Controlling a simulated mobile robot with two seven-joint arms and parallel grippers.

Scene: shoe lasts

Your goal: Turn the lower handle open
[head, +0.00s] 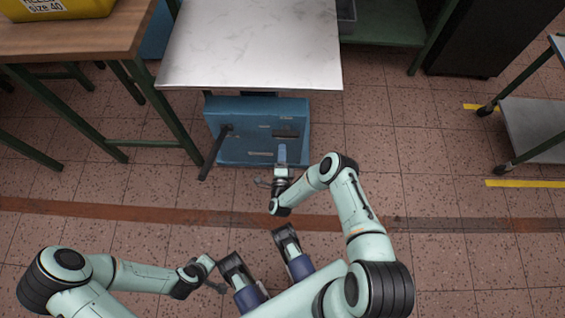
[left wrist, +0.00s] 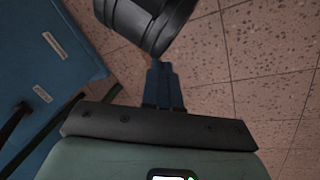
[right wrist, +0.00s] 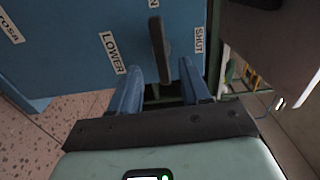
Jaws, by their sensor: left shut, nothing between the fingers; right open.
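The lower handle (right wrist: 160,48) is a dark bar on a blue front. In the right wrist view it stands nearly upright, between the "LOWER" label (right wrist: 113,54) and the "SHUT" label (right wrist: 198,41). Its near end lies between the fingertips of my right gripper (right wrist: 161,68), which is open; I cannot tell whether they touch. In the head view my right gripper (head: 282,153) is at the right part of the blue cabinet (head: 231,116). My left gripper (left wrist: 163,72) is shut and empty, over the floor away from the cabinet.
A dark lever (head: 214,153) sticks out at the cabinet's left side. A pale-topped table (head: 252,45) stands above and behind the cabinet. A wooden bench (head: 75,38) with a yellow bin (head: 52,8) is at left. A cart (head: 535,125) is at right. The floor in front is open.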

